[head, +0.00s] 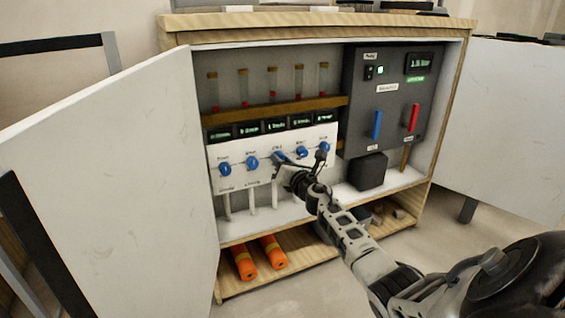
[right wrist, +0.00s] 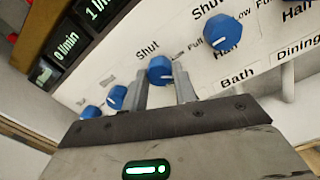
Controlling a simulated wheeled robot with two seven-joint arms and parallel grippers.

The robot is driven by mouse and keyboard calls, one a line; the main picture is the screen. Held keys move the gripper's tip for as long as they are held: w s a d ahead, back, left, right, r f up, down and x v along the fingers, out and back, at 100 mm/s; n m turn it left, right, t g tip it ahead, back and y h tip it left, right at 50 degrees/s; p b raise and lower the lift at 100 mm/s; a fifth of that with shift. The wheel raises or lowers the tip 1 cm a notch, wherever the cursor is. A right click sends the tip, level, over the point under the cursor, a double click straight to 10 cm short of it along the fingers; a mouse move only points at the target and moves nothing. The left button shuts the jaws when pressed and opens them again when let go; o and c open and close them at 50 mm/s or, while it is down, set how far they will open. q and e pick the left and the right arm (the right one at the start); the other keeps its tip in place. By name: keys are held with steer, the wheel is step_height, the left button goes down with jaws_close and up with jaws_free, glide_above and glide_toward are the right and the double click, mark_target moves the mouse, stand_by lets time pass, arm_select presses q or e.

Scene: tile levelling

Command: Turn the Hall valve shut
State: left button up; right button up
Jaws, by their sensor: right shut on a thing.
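Several blue valve knobs stand in a row on a white panel (head: 262,178) inside the cabinet. My right gripper (head: 281,163) is at the middle blue knob (head: 277,156). In the right wrist view, its two fingers are shut on that knob (right wrist: 160,70), one on each side. A short white mark shows on the knob, near a "Shut" label. The knob's name label is hidden by the gripper. The neighbouring knob (right wrist: 222,30) at right has "Bath" under it, and "Dining" reads further right. I cannot read "Hall". My left gripper is out of view.
A flow display (right wrist: 62,47) reads 0 l/min above the panel. Glass tubes (head: 273,83) stand above. A dark box (head: 390,100) with blue and red levers is at right. Open white doors flank the cabinet (head: 318,25). Orange cylinders (head: 272,252) lie on the lower shelf.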

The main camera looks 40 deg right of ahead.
steer(key=n, duration=0.7)
steer(key=shift+r, duration=0.15)
steer(key=n, duration=0.3)
steer(key=shift+d+p, duration=0.1)
steer(key=shift+p, duration=0.2)
steer(key=shift+r+n, duration=0.1)
steer(key=shift+n, duration=0.6)
steer(key=n+p, duration=0.1)
steer(key=n, duration=0.1)
steer(key=shift+n+p, duration=0.3)
steer(key=shift+p, duration=0.05)
steer(key=n+p, duration=0.2)
steer(key=n, duration=0.1)
steer(key=shift+r+n, duration=0.1)
steer(key=shift+n, duration=0.2)
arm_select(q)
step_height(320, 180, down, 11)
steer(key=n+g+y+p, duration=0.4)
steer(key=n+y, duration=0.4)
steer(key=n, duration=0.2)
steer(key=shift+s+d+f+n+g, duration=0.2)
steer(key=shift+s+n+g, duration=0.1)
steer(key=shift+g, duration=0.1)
arm_select(e)
steer(key=shift+n+g, duration=0.3)
steer(key=shift+n, duration=3.1)
